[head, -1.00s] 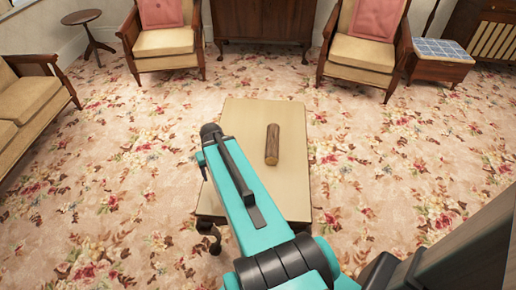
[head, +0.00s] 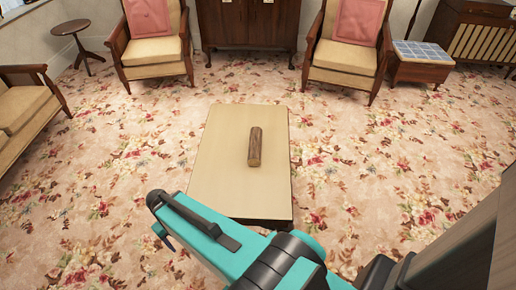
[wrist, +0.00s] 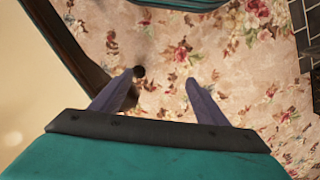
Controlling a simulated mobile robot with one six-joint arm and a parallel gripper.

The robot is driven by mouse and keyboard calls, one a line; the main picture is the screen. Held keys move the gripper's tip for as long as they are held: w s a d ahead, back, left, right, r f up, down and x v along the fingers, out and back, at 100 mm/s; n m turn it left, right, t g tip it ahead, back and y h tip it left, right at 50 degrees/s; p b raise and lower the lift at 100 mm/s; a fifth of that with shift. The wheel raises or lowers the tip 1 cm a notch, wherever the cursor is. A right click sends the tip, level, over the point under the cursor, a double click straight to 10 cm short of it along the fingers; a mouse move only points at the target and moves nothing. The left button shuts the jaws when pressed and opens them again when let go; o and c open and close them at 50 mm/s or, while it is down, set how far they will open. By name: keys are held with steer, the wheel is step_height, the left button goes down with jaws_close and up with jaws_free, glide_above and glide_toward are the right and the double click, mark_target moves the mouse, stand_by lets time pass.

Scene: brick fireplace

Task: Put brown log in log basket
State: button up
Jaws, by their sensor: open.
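The brown log (head: 255,147) lies on the cream top of a low table (head: 222,165) in the head view, right of the top's middle. My gripper (wrist: 158,78) shows in the wrist view, with its two purple fingers spread apart and nothing between them. It points down toward floral carpet beside the table, whose cream top (wrist: 25,70) fills the left side of that view. No log basket shows in either view.
Two armchairs with pink cushions (head: 148,17) (head: 360,21) and a dark cabinet (head: 250,28) stand behind the table. A sofa (head: 25,105) is at left. Open carpet (head: 370,150) surrounds the table. Dark tiles (wrist: 302,40) show at the wrist view's upper right.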

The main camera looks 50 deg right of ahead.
steer(key=s+a+f+g+b, duration=0.1)
steer(key=s+f+g+b, duration=0.2)
steer(key=s+f, duration=1.4)
steer(key=b, duration=0.2)
steer(key=shift+a+f+n+b, duration=0.25)
steer(key=shift+f+n+b, duration=0.05)
steer(key=shift+b, duration=0.1)
steer(key=shift+s, duration=0.1)
steer(key=shift+c, duration=0.3)
